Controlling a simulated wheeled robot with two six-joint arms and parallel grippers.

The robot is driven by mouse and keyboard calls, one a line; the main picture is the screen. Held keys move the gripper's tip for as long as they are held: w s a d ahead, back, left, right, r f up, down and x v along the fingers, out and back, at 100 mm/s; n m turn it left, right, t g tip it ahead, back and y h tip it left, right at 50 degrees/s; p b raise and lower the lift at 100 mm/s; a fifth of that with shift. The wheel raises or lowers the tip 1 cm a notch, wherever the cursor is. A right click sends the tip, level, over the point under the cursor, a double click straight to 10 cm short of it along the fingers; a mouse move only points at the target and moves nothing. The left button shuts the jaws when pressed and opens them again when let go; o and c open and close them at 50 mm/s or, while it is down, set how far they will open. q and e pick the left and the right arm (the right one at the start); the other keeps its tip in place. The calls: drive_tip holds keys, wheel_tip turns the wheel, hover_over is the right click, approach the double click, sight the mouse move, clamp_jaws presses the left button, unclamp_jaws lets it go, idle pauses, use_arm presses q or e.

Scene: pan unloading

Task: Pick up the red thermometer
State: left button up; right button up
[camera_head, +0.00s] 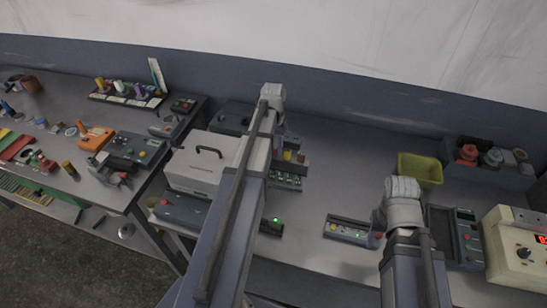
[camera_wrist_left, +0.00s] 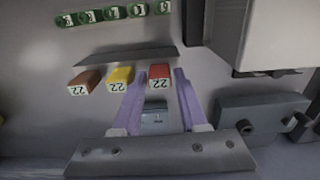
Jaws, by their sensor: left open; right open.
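The red thermometer (camera_wrist_left: 159,76) is a small block with a white face marked 22, at the right end of a row in the left wrist view. My open left gripper (camera_wrist_left: 158,84) has one purple finger on each side of it; I cannot tell whether they touch it. A yellow thermometer (camera_wrist_left: 120,77) and a brown one (camera_wrist_left: 84,82) stand to its left. In the head view, the yellow one (camera_head: 288,155) shows, while my left arm and gripper hide most of the red one. My right gripper (camera_head: 377,229) is open beside a panel with lit buttons.
A white case with a black handle (camera_head: 198,165) stands left of my left arm. A yellow-green bin (camera_head: 420,169) and a meter (camera_head: 515,245) are on the right.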

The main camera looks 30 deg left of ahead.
use_arm(q)
drive_tip(key=shift+f+b, duration=0.4)
drive_tip(key=shift+f, duration=0.5)
drive_tip(key=shift+r, duration=0.1)
drive_tip(key=shift+c, duration=0.3)
clamp_jaws()
